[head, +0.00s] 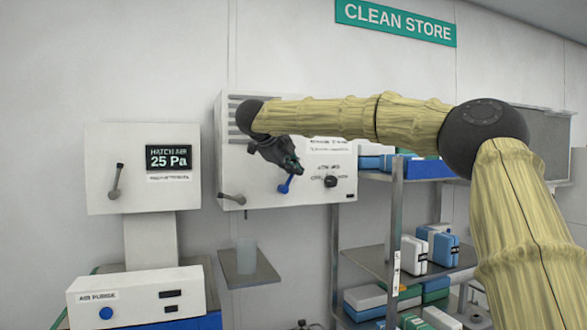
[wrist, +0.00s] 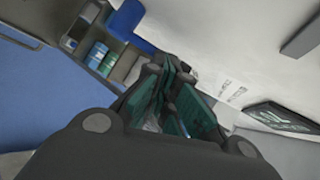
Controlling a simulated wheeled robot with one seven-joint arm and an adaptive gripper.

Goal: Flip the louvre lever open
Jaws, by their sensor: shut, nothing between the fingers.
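A white wall cabinet (head: 262,190) has dark louvre slats (head: 236,112) at its top left, partly behind my arm. A blue lever (head: 285,184) on its front angles down to the left. A grey lever (head: 232,198) sticks out at its lower left edge. I cannot read which one is labelled the louvre lever. My gripper (head: 297,169) is shut and empty, just above and right of the blue lever in the head view; I cannot tell whether they touch. In the wrist view my gripper (wrist: 170,95) shows green inner pads, and no lever is clear there.
A white box with a 25 Pa display (head: 168,158) and its own grey lever (head: 117,180) stands at left. A dark knob (head: 330,181) sits right of the blue lever. A metal rack (head: 393,225) with boxes stands at right.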

